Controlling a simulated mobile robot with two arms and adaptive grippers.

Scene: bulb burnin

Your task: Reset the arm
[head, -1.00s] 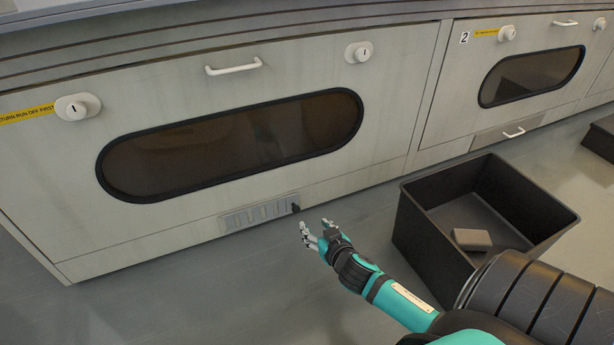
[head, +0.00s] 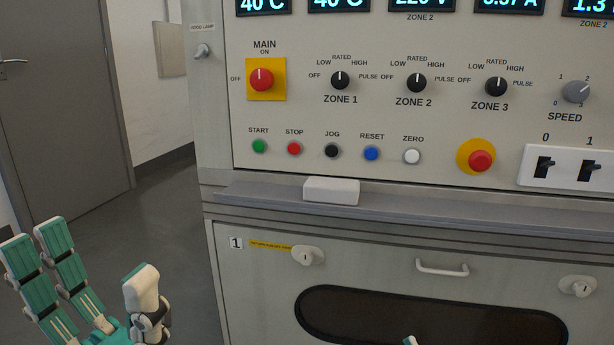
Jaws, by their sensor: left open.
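My left gripper (head: 95,285) shows large at the lower left of the head view, its teal and white fingers spread open and empty. It is apart from the cabinet, over the floor side. A tiny pale fingertip (head: 410,341) shows at the bottom edge, in front of the dark window; it seems to be part of my right gripper, and its state cannot be seen. The control panel (head: 300,120) stands upright ahead, with a blue RESET button (head: 371,153) between the JOG button (head: 332,151) and the white ZERO button (head: 412,156).
A grey ledge (head: 440,213) juts out under the panel, with a white block (head: 331,190) on it. Below are a door handle (head: 442,268) and an oval window (head: 430,318). A grey door (head: 55,110) stands at the left, with open floor before it.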

